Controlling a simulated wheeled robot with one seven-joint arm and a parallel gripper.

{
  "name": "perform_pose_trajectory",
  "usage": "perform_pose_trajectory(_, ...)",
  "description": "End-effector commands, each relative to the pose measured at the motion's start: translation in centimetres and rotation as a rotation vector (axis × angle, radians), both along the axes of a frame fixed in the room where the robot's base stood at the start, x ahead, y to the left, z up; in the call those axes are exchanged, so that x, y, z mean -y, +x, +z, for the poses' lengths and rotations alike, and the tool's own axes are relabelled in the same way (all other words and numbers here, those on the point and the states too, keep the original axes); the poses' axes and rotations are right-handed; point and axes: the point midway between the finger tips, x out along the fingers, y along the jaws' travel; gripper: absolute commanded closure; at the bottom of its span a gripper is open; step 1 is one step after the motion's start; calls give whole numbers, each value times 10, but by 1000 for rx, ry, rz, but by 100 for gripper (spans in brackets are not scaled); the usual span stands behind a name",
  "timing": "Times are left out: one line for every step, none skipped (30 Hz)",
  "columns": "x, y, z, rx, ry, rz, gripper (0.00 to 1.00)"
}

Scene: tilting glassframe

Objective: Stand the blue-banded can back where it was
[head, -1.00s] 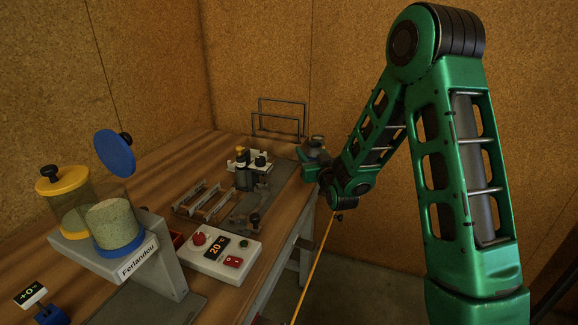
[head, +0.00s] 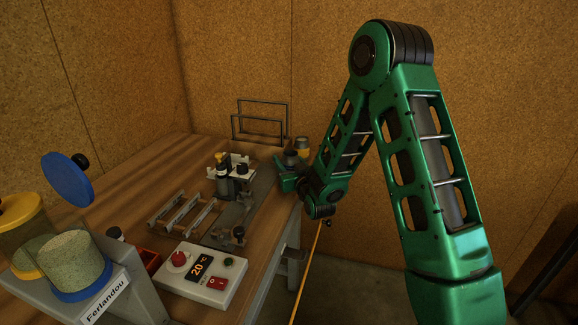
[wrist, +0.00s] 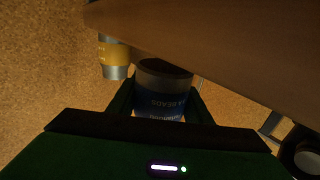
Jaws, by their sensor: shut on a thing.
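The blue-banded can (wrist: 160,100) sits between the two fingers of my gripper (wrist: 161,92) in the wrist view; its blue band carries printed letters. In the head view my gripper (head: 288,181) is shut on this can (head: 291,158), near the far right end of the table. The band is hard to make out there, and my arm hides part of the gripper. A yellow-banded can (head: 302,146) shows just behind it; it also shows in the wrist view (wrist: 114,57), left of the held can. What lies beneath the held can is hidden.
The wooden table (head: 130,185) has a wire frame (head: 260,120) at its far end. A dark device (head: 232,175), a slatted rack (head: 183,213) and a white control box (head: 200,275) stand left of my arm. Jars on a grey stand (head: 115,280) are at front left.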

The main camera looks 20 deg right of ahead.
Motion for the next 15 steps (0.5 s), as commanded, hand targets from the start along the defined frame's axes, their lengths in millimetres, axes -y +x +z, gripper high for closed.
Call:
perform_pose_trajectory(0,0,-7,-2,0,0,83)
perform_pose_trajectory(0,0,-10,-2,0,-1,83)
perform_pose_trajectory(0,0,-12,-1,0,-1,83)
perform_pose_trajectory(-1,0,-14,0,-1,-1,83)
perform_pose_trajectory(-1,0,-14,1,-1,-1,83)
perform_pose_trajectory(-1,0,-15,2,0,-1,83)
perform_pose_trajectory(-1,0,-15,3,1,-1,83)
perform_pose_trajectory(-1,0,-15,3,2,-1,83)
perform_pose_trajectory(-1,0,-15,4,2,-2,83)
perform_pose_trajectory(-1,0,-15,4,2,-2,83)
perform_pose_trajectory(-1,0,-15,4,1,-2,83)
perform_pose_trajectory(-1,0,-15,4,2,-2,83)
perform_pose_trajectory(-1,0,-15,4,2,-2,83)
perform_pose_trajectory(-1,0,-15,3,1,-2,83)
perform_pose_trajectory(-1,0,-16,3,0,-2,83)
